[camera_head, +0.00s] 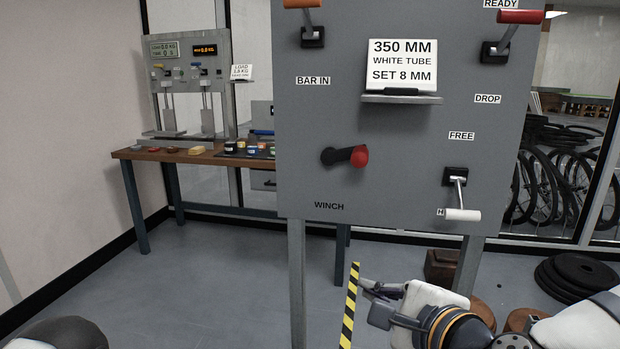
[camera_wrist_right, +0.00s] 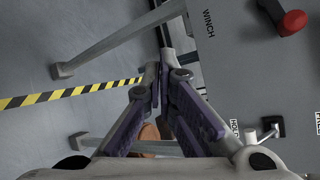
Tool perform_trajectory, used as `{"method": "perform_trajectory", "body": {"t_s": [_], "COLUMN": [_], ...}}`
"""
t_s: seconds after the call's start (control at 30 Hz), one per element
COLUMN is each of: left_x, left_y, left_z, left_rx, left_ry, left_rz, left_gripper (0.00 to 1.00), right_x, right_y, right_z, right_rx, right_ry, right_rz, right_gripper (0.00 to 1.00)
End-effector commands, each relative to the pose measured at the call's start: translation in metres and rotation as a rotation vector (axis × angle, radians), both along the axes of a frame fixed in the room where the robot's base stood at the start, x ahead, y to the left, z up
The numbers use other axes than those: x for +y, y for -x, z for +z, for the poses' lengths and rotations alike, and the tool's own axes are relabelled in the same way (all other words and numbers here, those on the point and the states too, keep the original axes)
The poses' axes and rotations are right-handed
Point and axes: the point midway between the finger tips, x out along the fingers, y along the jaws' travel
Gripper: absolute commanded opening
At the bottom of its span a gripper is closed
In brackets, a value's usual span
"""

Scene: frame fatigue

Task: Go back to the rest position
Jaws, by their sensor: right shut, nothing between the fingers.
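My right gripper (camera_head: 368,287) is low at the lower right of the head view, in front of and below the grey panel (camera_head: 400,130). Its fingers are shut and empty; they also show in the right wrist view (camera_wrist_right: 163,72), pointing away from the camera. The gripper is apart from the panel's red-knobbed winch crank (camera_head: 360,156) and the white-handled lever (camera_head: 461,214). In the right wrist view the crank knob (camera_wrist_right: 293,21) is at the upper right. My left gripper is not in view.
A yellow-black floor stripe (camera_head: 349,305) shows beside the right gripper. The panel's legs (camera_head: 297,285) stand on open grey floor. A wooden bench (camera_head: 150,154) with small items stands behind at left.

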Motion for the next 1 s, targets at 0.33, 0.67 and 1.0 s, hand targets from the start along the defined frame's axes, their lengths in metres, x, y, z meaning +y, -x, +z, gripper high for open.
{"method": "perform_trajectory", "body": {"t_s": [0.33, 0.67, 1.0], "left_x": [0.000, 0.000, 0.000], "left_y": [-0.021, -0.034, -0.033], "left_z": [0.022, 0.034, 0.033], "left_rx": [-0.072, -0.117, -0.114], "left_ry": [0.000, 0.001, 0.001], "left_rz": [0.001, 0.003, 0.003], "left_gripper": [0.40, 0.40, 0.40], "right_x": [-0.006, -0.110, -0.118], "right_y": [0.231, 0.407, 0.416], "right_z": [-0.241, -0.285, -0.285], "right_rx": [0.444, 0.641, 0.651], "right_ry": [0.747, 1.073, 1.082], "right_rz": [0.821, 1.570, 1.616], "right_gripper": [0.00, 0.00, 0.00]}}
